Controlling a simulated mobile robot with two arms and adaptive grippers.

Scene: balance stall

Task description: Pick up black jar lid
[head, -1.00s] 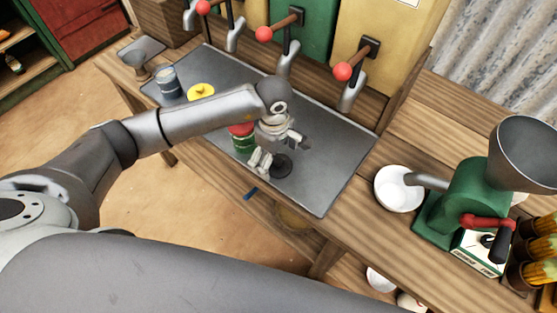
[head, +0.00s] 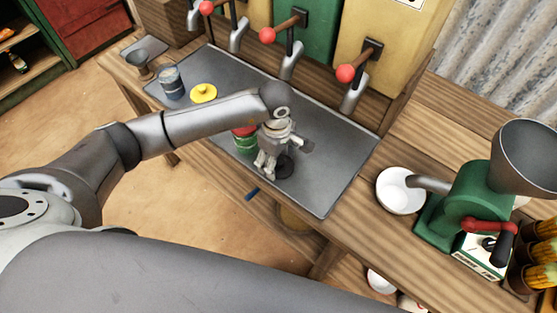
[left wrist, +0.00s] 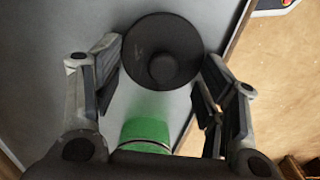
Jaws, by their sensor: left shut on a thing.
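The black jar lid (head: 285,169) is a dark round disc at the front of the grey tray. The left wrist view shows it from above, with a round knob in its middle (left wrist: 162,68). My left gripper (head: 278,162) points down at it from above. My right gripper is not in view.
A green jar with a red top (head: 244,141) stands close beside the gripper. A yellow lid (head: 203,93) and a blue-grey can (head: 171,82) are further left on the tray (head: 330,190). A white bowl (head: 400,197) and green grinder (head: 462,205) stand at right.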

